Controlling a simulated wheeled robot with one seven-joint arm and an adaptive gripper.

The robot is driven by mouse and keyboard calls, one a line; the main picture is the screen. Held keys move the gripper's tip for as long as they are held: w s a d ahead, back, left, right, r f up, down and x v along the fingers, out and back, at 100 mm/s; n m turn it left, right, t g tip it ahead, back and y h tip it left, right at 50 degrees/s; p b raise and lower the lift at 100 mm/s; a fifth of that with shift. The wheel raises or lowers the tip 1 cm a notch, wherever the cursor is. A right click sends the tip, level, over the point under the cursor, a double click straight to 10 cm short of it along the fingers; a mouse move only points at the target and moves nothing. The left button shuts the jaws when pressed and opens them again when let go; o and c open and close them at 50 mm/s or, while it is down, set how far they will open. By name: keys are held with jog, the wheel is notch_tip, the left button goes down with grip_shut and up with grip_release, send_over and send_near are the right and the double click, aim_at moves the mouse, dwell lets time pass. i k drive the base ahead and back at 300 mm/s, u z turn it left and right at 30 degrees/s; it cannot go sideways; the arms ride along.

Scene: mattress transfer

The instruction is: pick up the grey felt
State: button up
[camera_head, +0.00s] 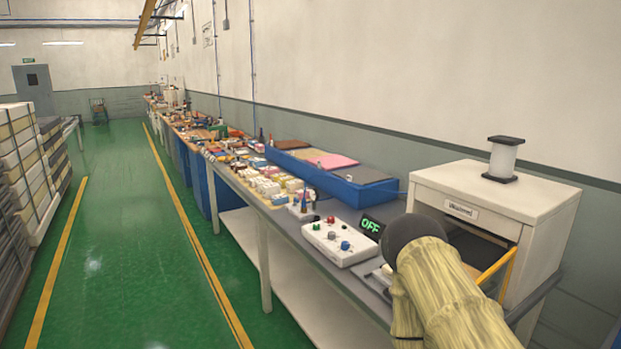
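A flat grey sheet, which looks like the grey felt (366,175), lies in the near right end of a long blue tray (318,177) on the workbench. A pink sheet (333,161) and a dark brown sheet (292,144) lie in the same tray, farther back. My arm, in a yellowish cover with a dark rounded joint, fills the lower right of the head view. My gripper does not show. The arm is nearer to me than the tray and apart from it in the picture.
A white control box (341,240) with coloured knobs and a green "OFF" display (371,226) stand before the tray. A white cabinet (535,205) with a spool (503,158) on top stands right. Small parts crowd the bench behind. The green floor (130,255) on the left is clear.

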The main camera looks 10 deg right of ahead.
aim_at(364, 176)
jog(key=u, duration=0.35)
jog(key=i, duration=1.25)
jog(key=z, duration=0.5)
